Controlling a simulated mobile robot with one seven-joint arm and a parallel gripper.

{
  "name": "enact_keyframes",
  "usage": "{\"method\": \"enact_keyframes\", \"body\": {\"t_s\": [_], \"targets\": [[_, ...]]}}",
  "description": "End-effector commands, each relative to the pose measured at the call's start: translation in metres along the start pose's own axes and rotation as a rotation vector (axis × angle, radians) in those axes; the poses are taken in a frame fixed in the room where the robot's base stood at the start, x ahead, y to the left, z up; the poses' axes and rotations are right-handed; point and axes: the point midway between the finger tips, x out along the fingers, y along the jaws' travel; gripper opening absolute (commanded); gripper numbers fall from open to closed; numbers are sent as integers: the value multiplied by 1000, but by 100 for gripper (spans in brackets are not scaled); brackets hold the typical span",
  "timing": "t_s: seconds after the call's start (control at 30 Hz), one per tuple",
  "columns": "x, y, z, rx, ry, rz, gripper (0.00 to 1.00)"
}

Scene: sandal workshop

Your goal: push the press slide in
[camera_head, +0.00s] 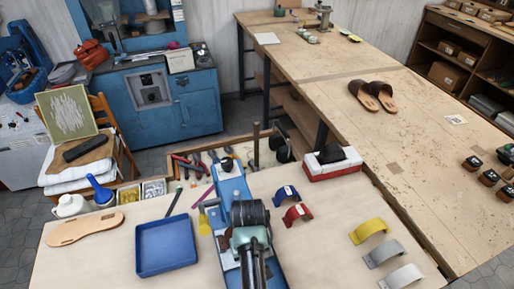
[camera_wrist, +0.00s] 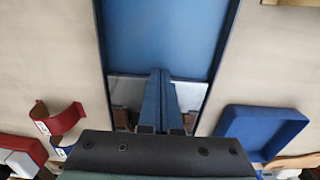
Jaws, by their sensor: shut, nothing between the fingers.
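The blue press (camera_head: 231,186) stands at the front middle of the near table in the head view, partly hidden by my arm. In the wrist view its blue bed (camera_wrist: 170,35) runs between raised side walls, with a grey metal plate (camera_wrist: 190,95) across it. I cannot tell for certain which part is the slide. My gripper (camera_wrist: 161,72) is shut and empty, its two fingers together over the grey plate, between the side walls. Whether the fingertips touch anything cannot be told. In the head view the fingertips are hidden behind my wrist.
A blue tray (camera_head: 166,246) lies left of the press, with a tan sole (camera_head: 85,229) beyond it. Red (camera_head: 297,214) and blue (camera_head: 286,194) curved straps lie close on the right. Yellow (camera_head: 370,231) and grey straps lie farther right, with bare table between.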

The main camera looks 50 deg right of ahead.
Motion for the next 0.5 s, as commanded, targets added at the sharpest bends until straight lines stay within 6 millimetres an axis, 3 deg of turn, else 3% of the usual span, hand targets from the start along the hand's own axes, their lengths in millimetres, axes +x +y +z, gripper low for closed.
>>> {"method": "enact_keyframes", "body": {"t_s": [0.23, 0.5], "targets": [[-5, 0, -4, -1, 1, 0, 0], [-30, 0, -2, 0, 0, 0, 0]]}}
